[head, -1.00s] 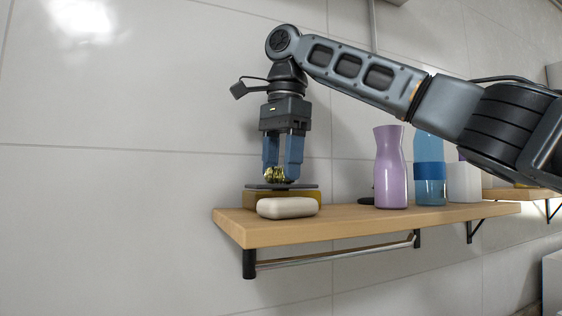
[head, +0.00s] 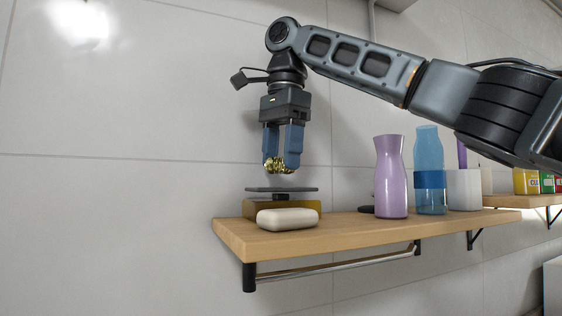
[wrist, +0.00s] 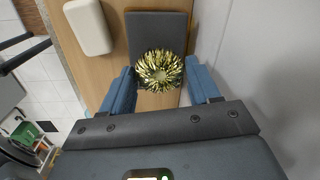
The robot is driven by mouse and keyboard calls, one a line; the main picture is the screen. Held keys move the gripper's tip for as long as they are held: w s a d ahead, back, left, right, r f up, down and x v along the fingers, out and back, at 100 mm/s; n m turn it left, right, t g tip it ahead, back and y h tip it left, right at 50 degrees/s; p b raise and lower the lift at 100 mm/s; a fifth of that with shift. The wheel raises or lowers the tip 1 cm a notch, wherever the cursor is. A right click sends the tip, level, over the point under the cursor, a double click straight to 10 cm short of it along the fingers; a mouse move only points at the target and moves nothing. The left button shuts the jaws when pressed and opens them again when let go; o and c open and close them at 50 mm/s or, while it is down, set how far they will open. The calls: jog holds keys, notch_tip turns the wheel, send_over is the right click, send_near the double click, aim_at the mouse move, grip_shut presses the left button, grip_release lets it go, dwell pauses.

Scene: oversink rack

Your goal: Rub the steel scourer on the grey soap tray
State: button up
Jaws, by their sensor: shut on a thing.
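The steel scourer (head: 282,164) is a shiny gold-coloured tangle of metal. My gripper (head: 283,157) is shut on it, pointing straight down. The scourer also shows between the two blue fingers in the wrist view (wrist: 159,71). The grey soap tray (head: 281,190) is a thin flat dark plate on a yellow-brown block at the left end of the shelf. The scourer is above the tray with a visible gap between them. In the wrist view the tray (wrist: 157,27) shows beyond the scourer, which covers part of its near end.
A white soap bar (head: 288,218) lies on the wooden shelf (head: 340,228) just in front of the tray. A purple bottle (head: 391,178), a blue bottle (head: 429,172) and a white cup (head: 463,190) stand to the right. The tiled wall is close behind.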

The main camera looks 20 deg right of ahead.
jog(key=shift+r, duration=1.8)
